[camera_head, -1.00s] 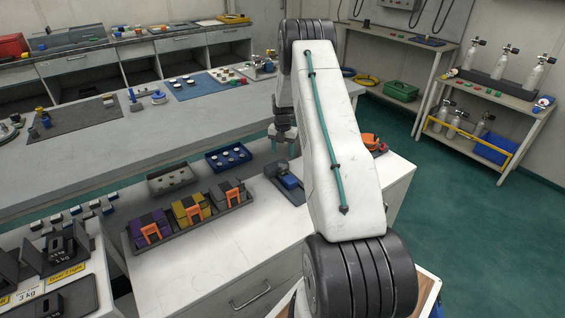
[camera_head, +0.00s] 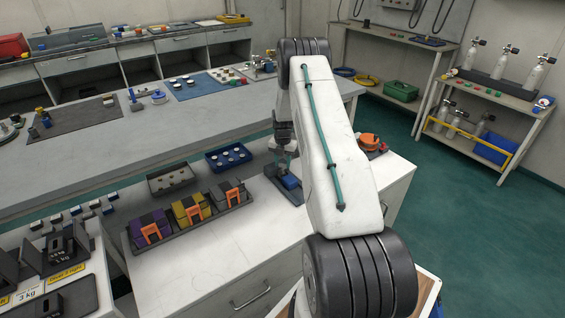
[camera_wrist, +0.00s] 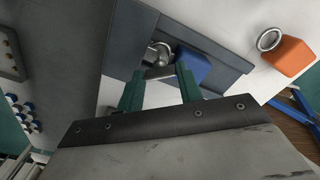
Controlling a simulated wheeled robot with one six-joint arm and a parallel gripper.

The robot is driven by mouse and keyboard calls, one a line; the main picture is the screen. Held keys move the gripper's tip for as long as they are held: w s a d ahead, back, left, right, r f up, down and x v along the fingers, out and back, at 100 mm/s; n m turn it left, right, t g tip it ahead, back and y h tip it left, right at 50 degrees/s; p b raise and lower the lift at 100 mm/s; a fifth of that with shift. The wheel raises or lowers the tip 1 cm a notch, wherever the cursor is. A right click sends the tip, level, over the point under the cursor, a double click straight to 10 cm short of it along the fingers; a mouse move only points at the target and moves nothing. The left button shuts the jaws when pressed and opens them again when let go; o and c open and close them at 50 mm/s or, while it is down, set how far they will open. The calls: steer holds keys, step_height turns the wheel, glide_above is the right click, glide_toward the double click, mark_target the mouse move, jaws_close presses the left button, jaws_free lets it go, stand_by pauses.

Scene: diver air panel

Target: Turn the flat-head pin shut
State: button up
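The flat-head pin (camera_wrist: 158,72) shows in the wrist view as a pale metal piece with a flat head, beside a blue block (camera_wrist: 192,66) on a dark grey plate (camera_wrist: 225,52). My gripper (camera_wrist: 160,77) has its two green fingers apart, one on each side of the pin's flat head. I cannot see firm contact on either side. In the head view my gripper (camera_head: 286,155) is over the same small grey plate with the blue block (camera_head: 290,182); the pin is too small or hidden there.
An orange piece (camera_wrist: 290,55) with a metal ring lies right of the plate in the wrist view. In the head view, a rack of purple, yellow and grey blocks (camera_head: 190,211) and a blue tray (camera_head: 228,157) stand to the left. The white top in front is clear.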

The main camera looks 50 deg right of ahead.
steer(key=shift+m, duration=0.4)
